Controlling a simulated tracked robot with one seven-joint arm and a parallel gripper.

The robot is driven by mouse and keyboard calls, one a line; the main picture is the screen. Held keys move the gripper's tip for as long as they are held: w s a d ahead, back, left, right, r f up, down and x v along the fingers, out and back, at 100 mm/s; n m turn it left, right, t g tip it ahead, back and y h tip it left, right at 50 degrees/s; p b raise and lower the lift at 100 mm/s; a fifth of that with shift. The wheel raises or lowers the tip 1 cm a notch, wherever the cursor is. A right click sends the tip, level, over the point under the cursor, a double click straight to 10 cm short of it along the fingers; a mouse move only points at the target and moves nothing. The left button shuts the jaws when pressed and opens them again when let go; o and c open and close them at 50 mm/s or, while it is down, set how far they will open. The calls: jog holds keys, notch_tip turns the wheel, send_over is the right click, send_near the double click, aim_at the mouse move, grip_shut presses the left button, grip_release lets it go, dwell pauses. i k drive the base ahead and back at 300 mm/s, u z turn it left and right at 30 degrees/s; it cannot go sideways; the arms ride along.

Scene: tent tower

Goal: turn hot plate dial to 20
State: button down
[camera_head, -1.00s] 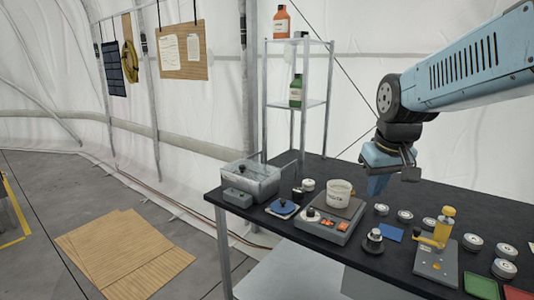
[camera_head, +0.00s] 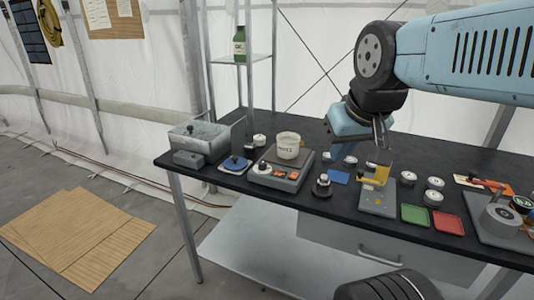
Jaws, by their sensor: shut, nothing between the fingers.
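The hot plate (camera_head: 306,165) is a grey box on the black table, left of centre. Its dial (camera_head: 262,168) is a small pale round knob with a dark top, at the front left of the box. Its setting is too small to read. Orange buttons (camera_head: 286,173) sit beside the dial. A white cup (camera_head: 288,146) stands on the plate's top. My gripper (camera_head: 380,140) hangs from the blue arm, right of the hot plate and apart from it. Its fingers are shut and empty, and seem to be above the table; their tips overlap a yellow fixture in the picture.
A grey tub (camera_head: 190,139) and a blue-topped device (camera_head: 235,164) stand left of the hot plate. A black knob on a round base (camera_head: 322,187) stands to its right. The yellow fixture (camera_head: 380,173), several round tins, green (camera_head: 414,215) and red (camera_head: 447,223) trays lie further right.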

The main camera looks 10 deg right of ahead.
aim_at(262, 165)
jog(key=z, duration=0.65)
jog(key=k, duration=0.85)
jog(key=u, duration=0.7)
jog(key=i, duration=1)
jog(key=z, duration=0.05)
